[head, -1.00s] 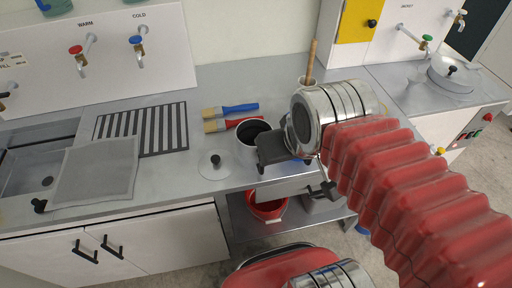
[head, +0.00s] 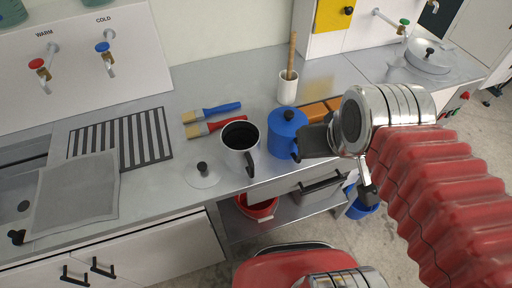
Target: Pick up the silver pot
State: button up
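The silver pot (head: 232,158) stands upright and open on the grey worktop, with a dark inside and a black handle toward the front right. A round pale lid (head: 203,178) with a black knob lies to its left. A blue pot (head: 287,136) with a lid stands to its right. My gripper (head: 314,142) is right of the silver pot, beside the blue pot, and overlaps the blue pot's right edge in the picture. It is apart from the silver pot. Its fingers are seen from the side, so their opening cannot be told.
Two brushes, one blue (head: 219,109) and one red (head: 222,123), lie behind the silver pot. A white holder (head: 288,90) with a wooden stick stands at the back. Orange blocks (head: 315,112) lie behind my gripper. A red container (head: 258,208) is on the shelf below.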

aim_at(241, 139)
jog(key=z, duration=0.15)
jog(key=k, duration=1.25)
jog(key=u, duration=1.15)
jog(key=i, duration=1)
jog(key=u, duration=0.05)
